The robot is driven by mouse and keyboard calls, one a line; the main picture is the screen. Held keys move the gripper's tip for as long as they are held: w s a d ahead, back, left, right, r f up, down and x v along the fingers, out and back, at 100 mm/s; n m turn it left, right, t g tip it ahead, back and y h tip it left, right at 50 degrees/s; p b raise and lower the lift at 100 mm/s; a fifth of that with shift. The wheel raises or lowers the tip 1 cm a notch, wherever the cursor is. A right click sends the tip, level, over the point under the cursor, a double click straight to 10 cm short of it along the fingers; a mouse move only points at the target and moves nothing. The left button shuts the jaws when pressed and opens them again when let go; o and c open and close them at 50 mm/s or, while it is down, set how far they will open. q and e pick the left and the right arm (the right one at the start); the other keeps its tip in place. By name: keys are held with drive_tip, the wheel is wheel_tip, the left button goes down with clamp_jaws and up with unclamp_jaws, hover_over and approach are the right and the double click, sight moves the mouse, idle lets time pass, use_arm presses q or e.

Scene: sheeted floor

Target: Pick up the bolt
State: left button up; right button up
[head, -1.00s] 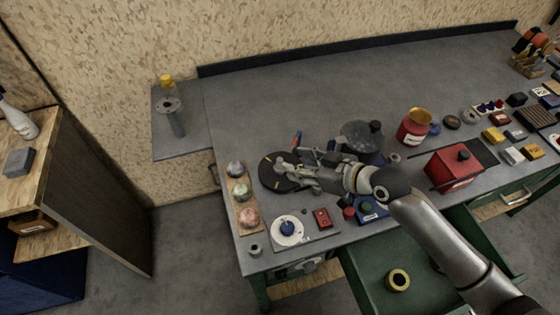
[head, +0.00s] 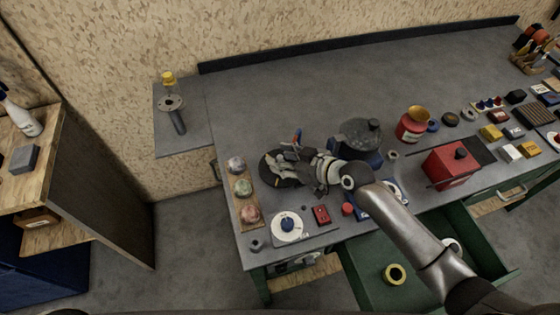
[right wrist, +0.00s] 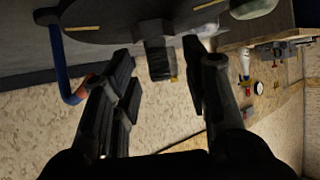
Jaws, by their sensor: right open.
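My right gripper (head: 290,164) reaches in over a round black disc (head: 268,174) at the left part of the bench. In the right wrist view its two fingers (right wrist: 164,92) are apart and empty. A short dark piece, which looks like the bolt (right wrist: 158,52), stands out from the black disc (right wrist: 110,28) there, just beyond the fingertips and in line with the gap between them. In the head view the gripper hides the bolt. My left gripper is not in view.
A tray of stones (head: 241,192) lies left of the disc, a dial plate (head: 301,226) nearer. A blue-handled tool (head: 297,136) stands behind the gripper; it also shows close to a finger in the wrist view (right wrist: 62,70). A dark lidded pot (head: 356,138) is right. An open green drawer (head: 380,262) juts out in front.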

clamp_jaws()
drive_tip(key=shift+r, duration=0.2)
drive_tip(key=shift+r, duration=0.25)
wheel_tip(320, 180, up, 2)
drive_tip(key=shift+r+b, duration=0.1)
drive_tip(key=shift+b, duration=0.7)
drive_tip(key=a+r+b+v, duration=0.1)
drive_tip(key=v, duration=0.7)
drive_tip(key=b+v, duration=0.2)
drive_tip(key=v, duration=0.7)
drive_tip(key=shift+s+a+r, duration=0.35)
drive_tip(key=shift+s+a, duration=0.05)
drive_tip(key=shift+a, duration=0.05)
